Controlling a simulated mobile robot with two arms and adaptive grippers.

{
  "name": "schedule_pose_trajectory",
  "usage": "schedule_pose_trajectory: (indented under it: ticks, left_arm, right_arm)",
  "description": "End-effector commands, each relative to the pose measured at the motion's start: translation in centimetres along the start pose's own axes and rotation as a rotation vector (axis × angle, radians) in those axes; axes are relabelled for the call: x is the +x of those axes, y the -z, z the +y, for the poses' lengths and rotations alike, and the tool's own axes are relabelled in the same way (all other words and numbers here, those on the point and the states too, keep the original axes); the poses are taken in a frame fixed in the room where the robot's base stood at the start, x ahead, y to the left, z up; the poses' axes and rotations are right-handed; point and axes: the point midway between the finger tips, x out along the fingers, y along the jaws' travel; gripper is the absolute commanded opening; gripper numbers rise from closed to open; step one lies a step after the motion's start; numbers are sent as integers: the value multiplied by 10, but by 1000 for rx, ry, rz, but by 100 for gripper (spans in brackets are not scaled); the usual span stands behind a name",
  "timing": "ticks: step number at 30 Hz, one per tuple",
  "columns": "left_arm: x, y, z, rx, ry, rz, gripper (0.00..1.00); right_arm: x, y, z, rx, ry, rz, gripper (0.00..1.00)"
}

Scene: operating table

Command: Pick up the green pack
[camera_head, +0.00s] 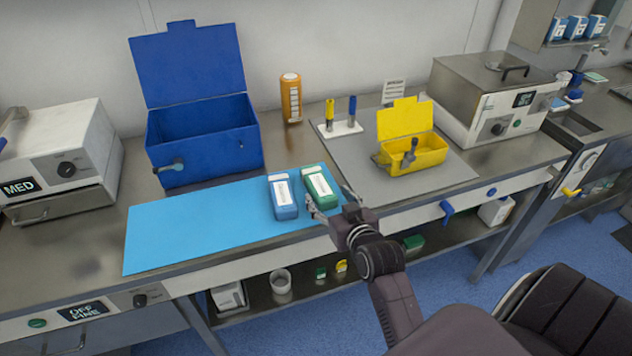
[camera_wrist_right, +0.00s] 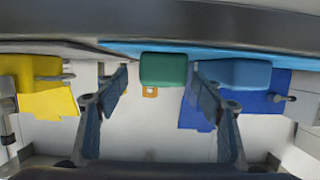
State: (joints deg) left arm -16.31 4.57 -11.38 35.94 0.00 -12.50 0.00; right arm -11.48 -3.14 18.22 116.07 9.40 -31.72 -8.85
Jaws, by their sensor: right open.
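The green pack (camera_head: 321,187) with a white label stands on the right part of the light blue mat (camera_head: 180,228), close beside a blue pack (camera_head: 284,196). My right gripper (camera_head: 331,201) is open and empty, just in front of the green pack at its lower right. In the right wrist view, which looks upside down, the green pack (camera_wrist_right: 163,70) shows between the two spread fingers (camera_wrist_right: 160,98), with clear gaps to both. The blue pack (camera_wrist_right: 238,74) is behind one finger there. My left gripper is not in view.
An open blue box (camera_head: 205,150) stands behind the mat. An open yellow box (camera_head: 415,160) sits on a grey mat (camera_head: 450,175) to the right. An orange bottle (camera_head: 291,97) stands at the back. The mat's left half is clear.

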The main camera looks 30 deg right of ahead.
Motion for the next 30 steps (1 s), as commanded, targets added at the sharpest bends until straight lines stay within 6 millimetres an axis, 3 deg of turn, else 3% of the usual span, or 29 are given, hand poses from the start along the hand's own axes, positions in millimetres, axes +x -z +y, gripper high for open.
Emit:
schedule_pose_trajectory:
  ticks: [3, 8, 18, 22, 29, 30]
  left_arm:
    - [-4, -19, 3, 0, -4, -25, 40]
    - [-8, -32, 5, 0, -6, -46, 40]
    - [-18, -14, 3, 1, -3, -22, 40]
    - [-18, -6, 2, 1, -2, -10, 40]
    - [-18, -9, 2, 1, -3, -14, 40]
    - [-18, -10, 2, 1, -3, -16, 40]
  right_arm:
    - [13, 1, 0, 0, 0, 0, 61]
    - [24, 3, -1, 0, 0, 0, 61]
    - [63, 7, -5, 0, 0, 0, 61]
    - [69, 6, -5, 0, -1, 0, 61]
    - [69, 5, -5, 0, 0, 0, 61]
    - [69, 5, -5, 0, 0, 0, 57]
